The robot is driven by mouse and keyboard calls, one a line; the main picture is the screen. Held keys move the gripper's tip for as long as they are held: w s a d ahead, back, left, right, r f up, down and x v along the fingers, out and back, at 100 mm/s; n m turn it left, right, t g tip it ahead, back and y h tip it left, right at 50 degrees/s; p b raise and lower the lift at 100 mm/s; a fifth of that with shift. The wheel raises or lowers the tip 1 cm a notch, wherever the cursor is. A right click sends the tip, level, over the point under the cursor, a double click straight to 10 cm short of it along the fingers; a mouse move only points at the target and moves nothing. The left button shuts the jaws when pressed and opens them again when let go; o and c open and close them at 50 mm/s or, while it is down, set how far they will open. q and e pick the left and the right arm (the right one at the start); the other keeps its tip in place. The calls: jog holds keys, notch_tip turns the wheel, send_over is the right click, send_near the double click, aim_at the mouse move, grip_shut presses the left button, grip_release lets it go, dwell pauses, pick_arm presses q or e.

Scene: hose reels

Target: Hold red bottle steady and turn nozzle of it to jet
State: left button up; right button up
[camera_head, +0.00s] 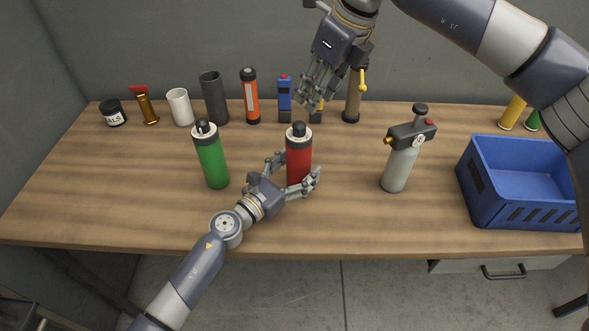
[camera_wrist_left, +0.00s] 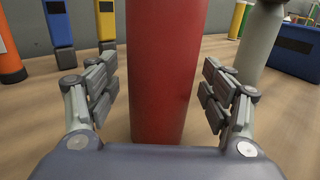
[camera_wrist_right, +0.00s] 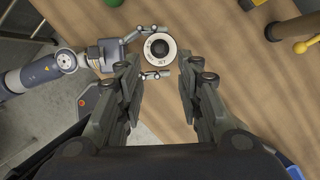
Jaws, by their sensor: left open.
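The red bottle (camera_head: 298,160) stands upright on the wooden table, with a grey collar and dark nozzle (camera_head: 298,129) on top. My left gripper (camera_head: 300,166) is open, with its fingers on either side of the bottle's body. In the left wrist view the red body (camera_wrist_left: 165,70) rises between the fingers, with gaps on both sides. My right gripper (camera_head: 316,98) is open and empty, above and behind the bottle. In the right wrist view the nozzle's pale ring (camera_wrist_right: 160,48) lies beyond the open fingers; "JET" is readable on its lower side.
A green bottle (camera_head: 211,160) stands left of the red one, and a grey spray bottle (camera_head: 397,165) stands to the right. A blue crate (camera_head: 476,202) sits at the right edge. Several cans, tools and bottles line the back. The table's front middle is clear.

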aim_at(300, 124)
pick_arm(q)
jog(key=c, duration=1.4)
pick_arm(e)
jog(key=shift+o, duration=1.4)
jog(key=m, duration=0.1)
jog(key=w+m, duration=0.1)
jog(key=a+m+h, duration=0.1)
jog(key=shift+w+r+m+g, duration=0.1)
jog(key=shift+w+m+g, duration=0.15)
jog(key=shift+m+g, duration=0.15)
jog(key=f+m, duration=0.3)
jog(key=a+f+m+g+h, duration=0.1)
jog(key=f+m, duration=0.2)
jog(key=m, duration=0.1)
jog(key=w+a+f+m+h, duration=0.1)
jog(key=f+m, duration=0.2)
jog(key=shift+a+f+g, duration=0.1)
jog(key=shift+f+g, duration=0.2)
jog(key=c, duration=1.1)
